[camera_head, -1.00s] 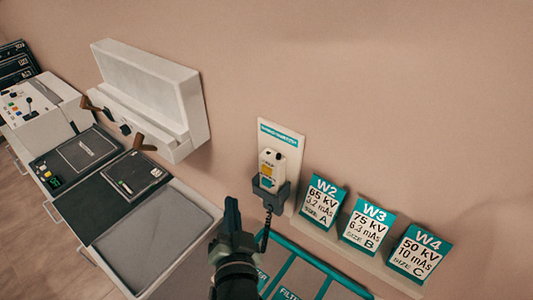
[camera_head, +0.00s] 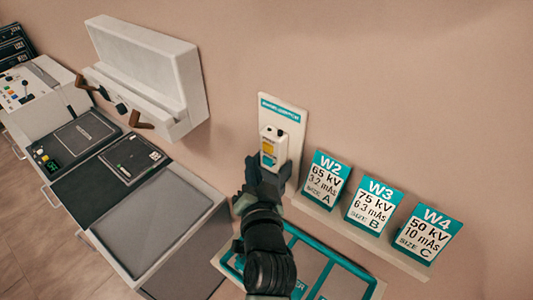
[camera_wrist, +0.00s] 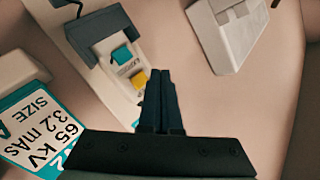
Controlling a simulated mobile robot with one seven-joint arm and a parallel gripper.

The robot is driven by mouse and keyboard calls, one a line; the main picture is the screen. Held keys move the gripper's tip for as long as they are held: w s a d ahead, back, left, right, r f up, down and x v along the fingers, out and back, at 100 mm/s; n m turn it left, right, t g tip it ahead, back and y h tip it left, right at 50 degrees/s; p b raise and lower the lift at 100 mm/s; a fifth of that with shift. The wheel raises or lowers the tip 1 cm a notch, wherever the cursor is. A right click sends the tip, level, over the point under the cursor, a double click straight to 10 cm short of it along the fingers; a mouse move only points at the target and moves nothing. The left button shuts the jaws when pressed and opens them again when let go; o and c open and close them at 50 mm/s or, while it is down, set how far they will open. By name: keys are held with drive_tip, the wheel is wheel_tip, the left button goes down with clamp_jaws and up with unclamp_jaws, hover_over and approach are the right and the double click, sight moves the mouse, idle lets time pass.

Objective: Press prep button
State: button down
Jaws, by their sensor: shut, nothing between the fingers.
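A white hand control (camera_head: 273,138) sits in a dark holder on a wall plate (camera_head: 292,115). It shows from the opposite way round in the wrist view (camera_wrist: 110,45), with a yellow button (camera_wrist: 140,78) and a teal button (camera_wrist: 122,54). The button labels are too small to read surely. My gripper (camera_wrist: 160,72) is shut and empty, its fingertips just right of the yellow button in the wrist view; I cannot tell whether they touch. In the head view, my gripper (camera_head: 256,163) covers the lower part of the control and most of its holder.
Cards W2 (camera_head: 327,178), W3 (camera_head: 374,206) and W4 (camera_head: 422,234) stand on a ledge right of the control. A teal-framed rack (camera_head: 345,280) lies below. A counter (camera_head: 150,225) with dark plates and a white wall box (camera_head: 150,75) are at left.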

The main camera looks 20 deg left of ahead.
sight(262, 146)
drive_tip(key=shift+w+d+b, duration=0.2)
drive_tip(key=shift+w, duration=0.3)
drive_tip(key=shift+w+d+b, duration=0.2)
drive_tip(key=shift+w, duration=0.3)
drive_tip(key=shift+w, duration=0.15)
idle(1.3)
drive_tip(key=shift+w+d, duration=0.1)
drive_tip(key=shift+w, duration=0.15)
drive_tip(key=shift+w+d+b, duration=0.2)
drive_tip(key=shift+w+b, duration=0.3)
drive_tip(key=shift+b, duration=0.1)
idle(0.5)
idle(0.4)
drive_tip(key=shift+s+a+p, duration=0.2)
drive_tip(key=shift+s+p, duration=0.05)
drive_tip(key=shift+s, duration=0.25)
drive_tip(key=shift+s+a+p, duration=0.15)
drive_tip(key=shift+s+p, duration=0.1)
drive_tip(key=shift+s, duration=0.2)
drive_tip(key=shift+s+a+p, duration=0.3)
drive_tip(key=shift+s+p, duration=0.1)
drive_tip(key=shift+s, duration=0.4)
drive_tip(key=shift+s+a+p, duration=0.25)
drive_tip(key=shift+s+p, duration=0.15)
drive_tip(key=shift+s, duration=0.35)
drive_tip(key=shift+s+a+p, duration=0.3)
drive_tip(key=shift+s+p, duration=0.1)
drive_tip(key=shift+s, duration=0.4)
